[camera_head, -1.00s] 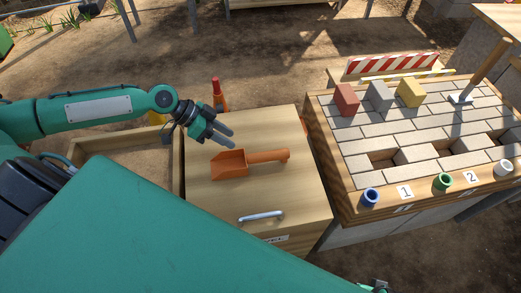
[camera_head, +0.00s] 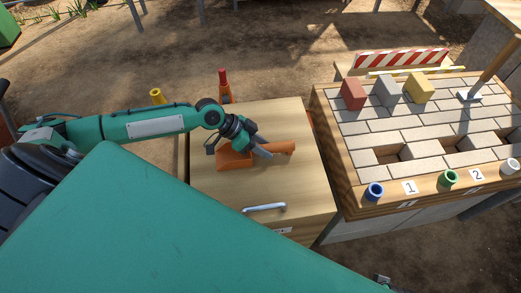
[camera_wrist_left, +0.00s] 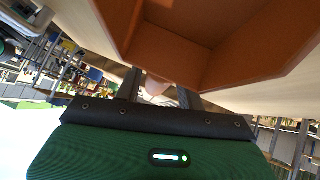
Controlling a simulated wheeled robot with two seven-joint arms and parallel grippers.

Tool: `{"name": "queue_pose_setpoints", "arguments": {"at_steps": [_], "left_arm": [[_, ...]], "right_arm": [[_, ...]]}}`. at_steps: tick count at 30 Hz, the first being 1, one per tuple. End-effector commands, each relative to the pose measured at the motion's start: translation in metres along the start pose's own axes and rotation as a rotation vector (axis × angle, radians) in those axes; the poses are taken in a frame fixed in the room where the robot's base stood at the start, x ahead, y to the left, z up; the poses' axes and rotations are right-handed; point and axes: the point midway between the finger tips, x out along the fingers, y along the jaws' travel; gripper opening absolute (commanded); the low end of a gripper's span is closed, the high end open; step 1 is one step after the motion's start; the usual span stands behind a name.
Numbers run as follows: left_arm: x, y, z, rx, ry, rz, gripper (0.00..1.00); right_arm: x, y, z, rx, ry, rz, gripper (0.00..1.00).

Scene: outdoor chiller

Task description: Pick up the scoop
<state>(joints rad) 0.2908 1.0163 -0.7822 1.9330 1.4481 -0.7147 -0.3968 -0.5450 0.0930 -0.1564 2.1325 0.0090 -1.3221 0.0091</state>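An orange scoop (camera_head: 282,148) lies on the wooden top of a cabinet (camera_head: 215,193) in the head view, its bowl to the left and its handle to the right. My left gripper (camera_head: 263,151) is over the middle of the scoop, by where bowl and handle meet, and hides part of it. In the left wrist view the scoop's bowl (camera_wrist_left: 190,55) fills the top, close beyond the fingers (camera_wrist_left: 162,92). The fingers are apart; I cannot tell whether they touch the scoop. My right gripper is not seen.
A silver handle (camera_head: 264,207) is at the cabinet's front. An orange-red bottle (camera_head: 224,88) stands behind it. To the right is a paved table (camera_head: 430,206) with red (camera_head: 353,93), grey (camera_head: 387,90) and yellow blocks (camera_head: 419,87) and colored cups along its front edge.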

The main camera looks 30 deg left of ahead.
Motion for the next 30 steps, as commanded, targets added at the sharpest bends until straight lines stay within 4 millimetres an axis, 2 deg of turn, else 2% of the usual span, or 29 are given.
{"name": "queue_pose_setpoints", "arguments": {"at_steps": [4,11,15,17,30], "left_arm": [[0.0096,0.0,-0.0001,0.0,0.0,0.0,0.39],[0.0099,0.0,0.0003,0.0,-0.001,0.0,0.37],[0.0098,0.0,0.0003,0.0,-0.001,0.0,0.09],[0.0097,0.0,0.0003,0.0,-0.001,0.0,0.0],[0.0029,0.0019,-0.0065,0.002,0.0,-0.001,0.0]], "right_arm": [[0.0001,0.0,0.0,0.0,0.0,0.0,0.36],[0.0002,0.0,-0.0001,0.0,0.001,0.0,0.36],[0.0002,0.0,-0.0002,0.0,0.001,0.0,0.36],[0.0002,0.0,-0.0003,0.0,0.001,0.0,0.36],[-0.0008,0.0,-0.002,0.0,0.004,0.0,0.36]]}}
